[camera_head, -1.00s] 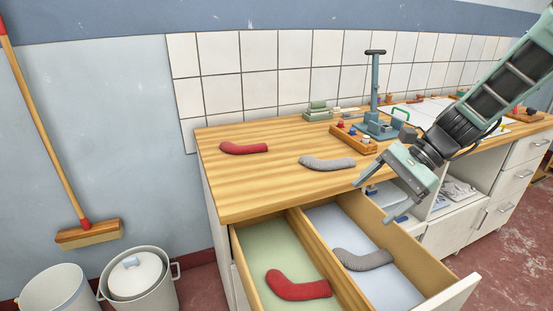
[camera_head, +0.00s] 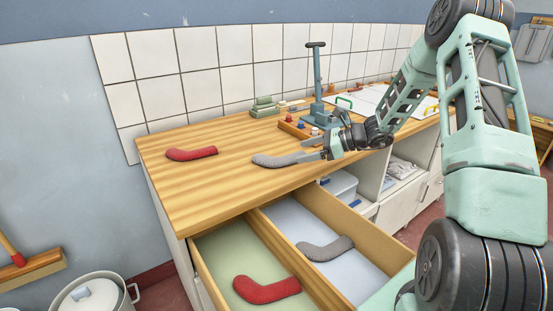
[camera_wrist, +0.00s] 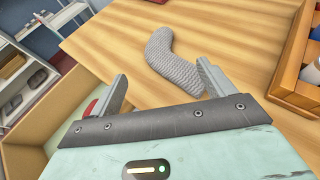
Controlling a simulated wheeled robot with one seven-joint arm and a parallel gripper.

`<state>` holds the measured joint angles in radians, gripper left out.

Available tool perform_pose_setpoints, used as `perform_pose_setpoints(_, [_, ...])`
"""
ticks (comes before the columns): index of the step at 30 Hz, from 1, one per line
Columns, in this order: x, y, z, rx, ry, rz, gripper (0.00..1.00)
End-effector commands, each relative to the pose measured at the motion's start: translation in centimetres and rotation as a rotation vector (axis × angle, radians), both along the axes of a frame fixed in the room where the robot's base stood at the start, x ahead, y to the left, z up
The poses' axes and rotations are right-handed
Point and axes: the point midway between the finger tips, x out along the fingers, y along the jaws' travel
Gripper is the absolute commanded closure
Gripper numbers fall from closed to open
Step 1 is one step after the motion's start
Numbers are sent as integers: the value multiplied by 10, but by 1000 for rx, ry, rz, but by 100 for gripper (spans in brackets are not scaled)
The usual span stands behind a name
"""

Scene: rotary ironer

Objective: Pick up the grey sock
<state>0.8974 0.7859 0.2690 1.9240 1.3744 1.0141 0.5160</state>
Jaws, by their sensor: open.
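A light grey ribbed sock (camera_head: 280,160) lies bent on the wooden countertop. My gripper (camera_head: 316,154) is open at the right end of this sock. In the wrist view the sock (camera_wrist: 170,58) lies ahead of my gripper (camera_wrist: 163,80), its near end in front of the gap between the two fingers, closer to the right finger. I cannot tell whether the fingers touch it. A second, darker grey sock (camera_head: 326,249) lies in the blue-floored right compartment of the open drawer.
A red sock (camera_head: 191,154) lies on the counter's left; another red sock (camera_head: 267,289) lies in the drawer's green left compartment (camera_head: 222,245). A blue-grey press stand (camera_head: 318,85) and a wooden tray (camera_head: 293,127) stand behind my gripper. The open drawer juts out below the counter edge.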

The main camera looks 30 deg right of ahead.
Motion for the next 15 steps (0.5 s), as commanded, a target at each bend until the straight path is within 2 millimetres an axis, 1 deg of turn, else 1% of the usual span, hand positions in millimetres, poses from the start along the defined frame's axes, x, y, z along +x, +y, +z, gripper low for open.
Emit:
perform_pose_setpoints(1, [6, 8, -3, 2, 2, 4, 19])
perform_pose_setpoints(4, [16, 18, -9, 1, 1, 4, 19])
perform_pose_setpoints(15, [33, 34, -19, 0, 0, 3, 19])
